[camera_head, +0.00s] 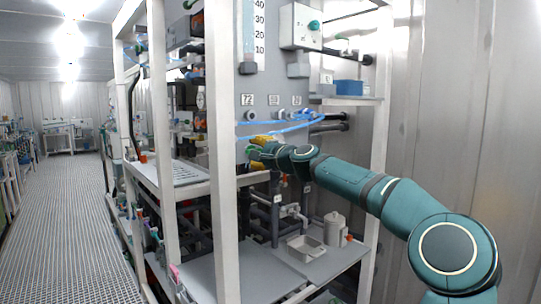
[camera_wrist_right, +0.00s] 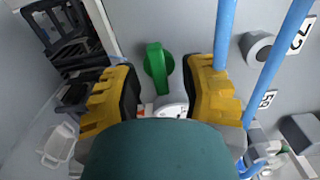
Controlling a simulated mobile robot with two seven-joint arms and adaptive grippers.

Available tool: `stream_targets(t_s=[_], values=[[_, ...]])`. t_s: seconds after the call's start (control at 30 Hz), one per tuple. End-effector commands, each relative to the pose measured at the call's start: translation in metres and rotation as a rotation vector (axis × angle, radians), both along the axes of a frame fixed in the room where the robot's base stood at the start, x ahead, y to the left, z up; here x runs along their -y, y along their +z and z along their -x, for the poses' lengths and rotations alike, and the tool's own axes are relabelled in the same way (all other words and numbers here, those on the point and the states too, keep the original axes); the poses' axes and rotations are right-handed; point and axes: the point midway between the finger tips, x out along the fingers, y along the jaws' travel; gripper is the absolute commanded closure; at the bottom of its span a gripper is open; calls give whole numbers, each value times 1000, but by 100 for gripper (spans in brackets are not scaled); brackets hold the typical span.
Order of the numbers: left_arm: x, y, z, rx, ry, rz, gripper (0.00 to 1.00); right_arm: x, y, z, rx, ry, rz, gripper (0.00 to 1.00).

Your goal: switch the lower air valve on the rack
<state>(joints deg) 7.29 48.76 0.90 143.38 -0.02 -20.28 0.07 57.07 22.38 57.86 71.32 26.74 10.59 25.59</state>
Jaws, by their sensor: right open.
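The air valve is a green lever handle (camera_wrist_right: 157,68) on the grey panel, seen in the right wrist view. Its lever stands roughly upright in that picture, with a whitish fitting just below it. My right gripper (camera_wrist_right: 162,82) is open, with one yellow finger on each side of the handle. Gaps show between the handle and both fingers, so it is not gripped. In the head view, my right gripper (camera_head: 257,143) is at the rack panel, with a bit of the green handle (camera_head: 251,151) beside it. My left gripper is not in view.
Blue tubes (camera_wrist_right: 283,60) run close to the right finger in the wrist view and cross the panel (camera_head: 275,75) in the head view. A white rack post (camera_head: 222,170) stands left of the gripper. A metal tray (camera_head: 305,248) and a whitish container (camera_head: 334,226) sit on the lower shelf.

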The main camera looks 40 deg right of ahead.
Motion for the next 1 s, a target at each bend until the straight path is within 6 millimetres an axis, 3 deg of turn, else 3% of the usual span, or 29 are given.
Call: stream_targets(t_s=[1.0], values=[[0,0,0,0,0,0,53,8,-1,77,-1,-4,0,58]])
